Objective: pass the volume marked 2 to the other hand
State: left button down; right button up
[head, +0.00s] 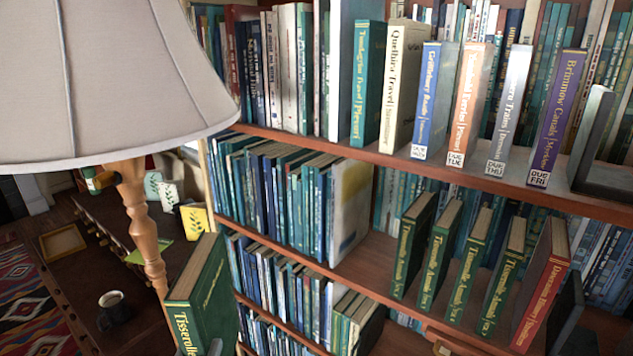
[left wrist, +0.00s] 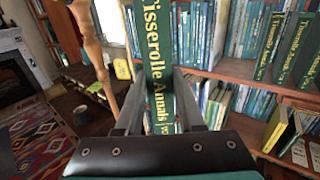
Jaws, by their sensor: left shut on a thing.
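A green book with gold spine lettering, "Tisserolle" (head: 205,295), stands raised at the bottom of the head view, left of the shelves. Its spine also shows in the left wrist view (left wrist: 158,60), reading "Tisserolle Annals"; I cannot read a volume number on it. My left gripper (left wrist: 160,100) is shut on this book, one finger on each side of the spine. My right gripper is not in view.
A bookcase with a wooden shelf (head: 460,172) fills the right side, packed with books. A red book (head: 540,290) stands beside the green row. A lamp (head: 100,70) stands close on the left. A mug (head: 113,308) sits on a low table behind it.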

pick_arm(q)
notch_tip(320, 180, down, 14)
jog(key=b, duration=1.3)
jog(key=shift+f, duration=0.15)
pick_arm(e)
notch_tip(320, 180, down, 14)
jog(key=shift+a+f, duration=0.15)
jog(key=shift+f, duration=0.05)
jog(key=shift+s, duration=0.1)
pick_arm(q)
jog(key=w+d+r+m+g+h, duration=0.2)
jog(key=w+d+r+m+h, duration=0.1)
jog(key=d+r+m+h, duration=0.1)
jog(key=w+d+r+m+g+h, duration=0.2)
jog(key=w+d+r+m+h, duration=0.1)
jog(key=d+h, duration=0.4)
jog(key=shift+w+d+r+m+h, duration=0.35)
jog(key=shift+d+r+m, duration=0.25)
jog(key=shift+d+r, duration=0.2)
